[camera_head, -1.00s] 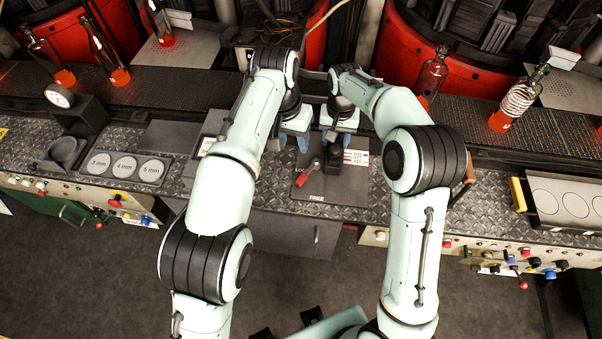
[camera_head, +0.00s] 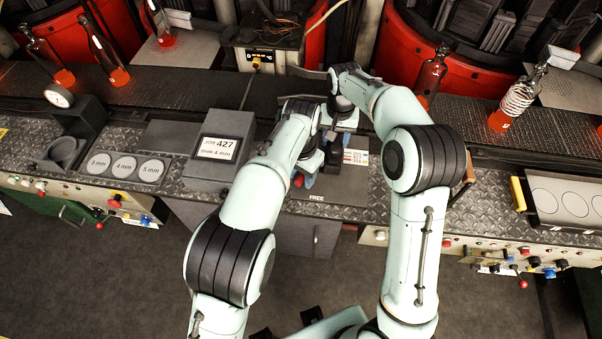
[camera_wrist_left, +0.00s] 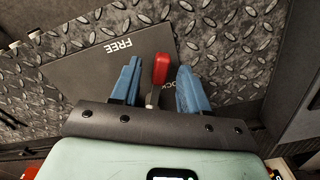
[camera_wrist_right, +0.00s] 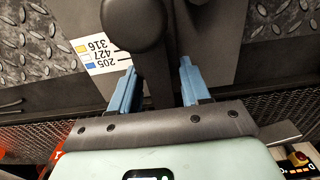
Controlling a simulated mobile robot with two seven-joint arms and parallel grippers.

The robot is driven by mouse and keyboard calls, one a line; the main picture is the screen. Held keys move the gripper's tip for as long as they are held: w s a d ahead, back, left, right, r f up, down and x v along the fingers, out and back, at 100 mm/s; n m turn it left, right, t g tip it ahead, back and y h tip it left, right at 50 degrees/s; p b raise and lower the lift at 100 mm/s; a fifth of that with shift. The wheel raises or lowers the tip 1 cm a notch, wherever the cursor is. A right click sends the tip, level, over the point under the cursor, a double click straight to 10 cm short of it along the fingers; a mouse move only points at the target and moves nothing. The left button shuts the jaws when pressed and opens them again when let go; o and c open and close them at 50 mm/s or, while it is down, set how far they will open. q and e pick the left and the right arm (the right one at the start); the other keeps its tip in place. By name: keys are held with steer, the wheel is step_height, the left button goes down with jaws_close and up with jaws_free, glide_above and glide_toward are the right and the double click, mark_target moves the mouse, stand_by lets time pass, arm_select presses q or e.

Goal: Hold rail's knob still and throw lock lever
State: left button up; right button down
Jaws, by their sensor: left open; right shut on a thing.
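The lock lever has a red handle (camera_wrist_left: 160,68) and stands over a dark plate (camera_wrist_left: 100,70) marked FREE, with a partly hidden LOCK label. My left gripper (camera_head: 304,181) is open, its blue fingers on either side of the red handle in the left wrist view, with gaps showing. In the head view it hides most of the lever (camera_head: 298,180). My right gripper (camera_wrist_right: 158,90) is shut on the rail's dark knob (camera_wrist_right: 135,25), whose round top and stem show in the right wrist view. A label with 205, 427 and 316 (camera_wrist_right: 100,52) lies beside the knob.
A grey display box (camera_head: 217,148) reading JOB 427 stands left of my left gripper. Bottles (camera_head: 520,95) stand along the back at both sides. A tray with mm discs (camera_head: 124,167) lies at left. My two forearms are close together over the plate.

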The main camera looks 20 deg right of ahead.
arm_select(q)
steer(key=shift+f, duration=0.3)
jaws_close()
